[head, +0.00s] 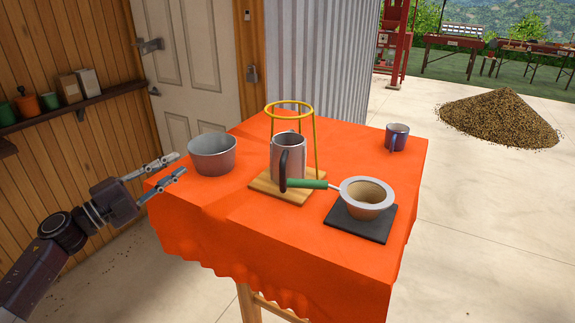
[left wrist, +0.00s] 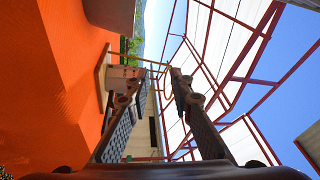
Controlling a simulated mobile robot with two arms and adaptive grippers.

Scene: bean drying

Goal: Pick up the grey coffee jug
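The grey coffee jug (head: 289,150), with a dark handle facing me, stands upright on a wooden board (head: 262,184) under a yellow wire stand (head: 315,150) with a ring on top. My left gripper (head: 180,165) is open and empty at the table's left edge, left of the jug and apart from it. The left wrist view shows its two fingers (left wrist: 160,78) spread, pointing toward the board and stand. The jug is partly hidden there by a finger. My right gripper is not in view.
A grey pot (head: 212,155) stands between my left gripper and the jug, slightly behind. A green-handled strainer (head: 367,190) rests on a black mat (head: 350,224), its handle crossing before the jug. The orange cloth (head: 240,225) is clear in front.

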